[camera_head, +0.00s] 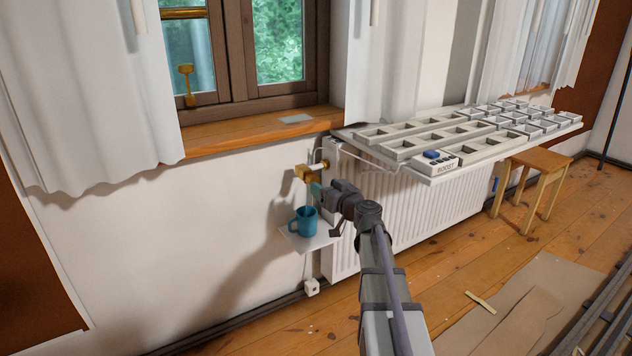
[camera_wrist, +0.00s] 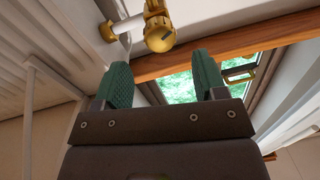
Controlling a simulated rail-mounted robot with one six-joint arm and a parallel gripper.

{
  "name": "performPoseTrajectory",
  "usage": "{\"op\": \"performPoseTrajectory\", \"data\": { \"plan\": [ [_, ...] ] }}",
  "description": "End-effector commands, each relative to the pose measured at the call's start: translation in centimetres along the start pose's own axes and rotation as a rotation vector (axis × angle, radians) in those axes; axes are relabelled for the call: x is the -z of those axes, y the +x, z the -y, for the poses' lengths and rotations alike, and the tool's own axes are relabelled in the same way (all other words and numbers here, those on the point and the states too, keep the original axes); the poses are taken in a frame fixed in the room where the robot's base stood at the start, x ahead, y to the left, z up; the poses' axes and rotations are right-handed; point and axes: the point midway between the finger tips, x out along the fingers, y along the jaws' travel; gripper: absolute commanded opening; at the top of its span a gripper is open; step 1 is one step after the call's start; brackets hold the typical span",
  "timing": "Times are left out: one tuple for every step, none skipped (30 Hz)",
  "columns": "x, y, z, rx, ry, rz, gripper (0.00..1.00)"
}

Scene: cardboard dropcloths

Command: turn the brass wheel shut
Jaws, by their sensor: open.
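The brass wheel (camera_head: 301,173) sits on a valve at the upper left corner of the white radiator, on a short white pipe. In the wrist view the brass wheel (camera_wrist: 160,34) shows at the top, beyond the fingertips and roughly between them. My gripper (camera_head: 315,189) is just below and right of the wheel in the head view. Its two green ribbed fingers (camera_wrist: 162,72) stand apart with nothing between them. I see no contact with the wheel. The arm hides part of the radiator.
A blue mug (camera_head: 304,222) stands on a small white shelf (camera_head: 318,243) below the valve. The radiator (camera_head: 440,205) is right of it, with a board of trays (camera_head: 500,150) on top. A wooden stool (camera_head: 540,160) stands right. The windowsill (camera_head: 230,136) is above left.

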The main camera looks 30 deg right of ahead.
Motion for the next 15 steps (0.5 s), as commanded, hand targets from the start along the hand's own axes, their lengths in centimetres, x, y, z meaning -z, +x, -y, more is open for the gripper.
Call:
{"op": "performPoseTrajectory", "data": {
  "plan": [
    [0.0,1.6,-0.2,0.001,0.000,0.000,0.65],
    [0.0,2.3,-0.2,0.001,0.000,0.000,0.65],
    [0.0,3.1,-0.1,0.002,0.000,0.001,0.65],
    [0.0,3.8,-0.1,0.002,0.000,0.001,0.65],
    [0.0,4.3,-0.1,0.001,0.000,0.000,0.65],
    [0.0,4.8,-0.1,0.000,0.000,0.000,0.65],
    [0.0,5.2,-0.1,0.000,0.000,0.000,0.65],
    [0.0,5.5,-0.1,0.001,0.000,0.000,0.65],
    [0.0,5.8,0.0,0.001,0.000,0.000,0.65],
    [0.0,5.9,0.0,0.001,0.001,0.001,0.65],
    [0.0,6.0,0.0,0.001,0.001,0.001,0.65],
    [0.0,6.0,0.0,0.001,0.001,0.001,0.65],
    [0.0,6.0,0.0,0.001,0.001,0.001,0.65],
    [0.0,6.0,0.0,0.001,0.001,0.000,0.65],
    [0.0,6.0,0.0,0.001,0.001,0.001,0.65]
  ]
}}
